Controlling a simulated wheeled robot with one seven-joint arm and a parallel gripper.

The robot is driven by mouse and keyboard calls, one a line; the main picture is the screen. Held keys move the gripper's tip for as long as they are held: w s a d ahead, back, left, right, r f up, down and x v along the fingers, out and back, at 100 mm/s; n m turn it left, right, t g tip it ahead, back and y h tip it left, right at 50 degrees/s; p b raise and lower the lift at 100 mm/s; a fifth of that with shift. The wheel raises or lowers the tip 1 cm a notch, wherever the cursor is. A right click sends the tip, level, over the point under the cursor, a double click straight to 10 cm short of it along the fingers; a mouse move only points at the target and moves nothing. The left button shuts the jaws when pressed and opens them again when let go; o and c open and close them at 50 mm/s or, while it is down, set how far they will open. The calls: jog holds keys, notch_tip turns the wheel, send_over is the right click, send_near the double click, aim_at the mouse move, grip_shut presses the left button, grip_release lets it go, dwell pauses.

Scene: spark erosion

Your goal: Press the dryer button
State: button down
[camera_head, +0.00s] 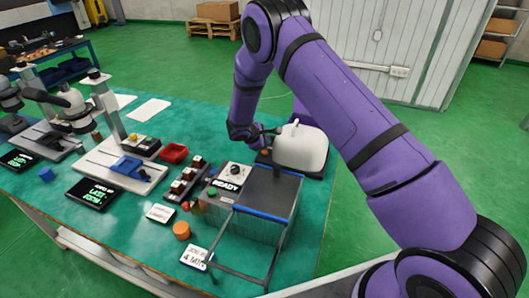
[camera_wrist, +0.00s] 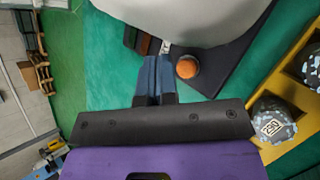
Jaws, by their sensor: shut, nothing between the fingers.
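The likely dryer is a white rounded body (camera_head: 300,148) on a dark base, at the back right of the green table in the head view. In the wrist view its white body (camera_wrist: 195,15) fills the top, and a round orange button (camera_wrist: 187,68) sits on the dark base (camera_wrist: 215,73). My gripper (camera_wrist: 158,60) is shut and empty, its blue-grey fingers just left of the button in that view. Whether they touch it I cannot tell. In the head view my gripper (camera_head: 268,131) is beside the white body, partly hidden by it.
A box marked READY (camera_head: 229,184) with a dial stands left of the dryer, beside a grey box (camera_head: 268,195) with a wire frame. A red tray (camera_head: 174,153) and an orange cylinder (camera_head: 181,230) are further left. In the wrist view, a yellow holder (camera_wrist: 290,85) with grey pieces lies right.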

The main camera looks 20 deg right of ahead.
aim_at(265, 152)
jog(key=shift+f, duration=0.9)
jog(key=shift+f, duration=0.15)
dwell(1.4)
jog(key=shift+f, duration=0.25)
jog(key=shift+f, duration=0.45)
dwell(0.8)
jog(key=shift+r, duration=0.9)
jog(key=shift+r, duration=2.5)
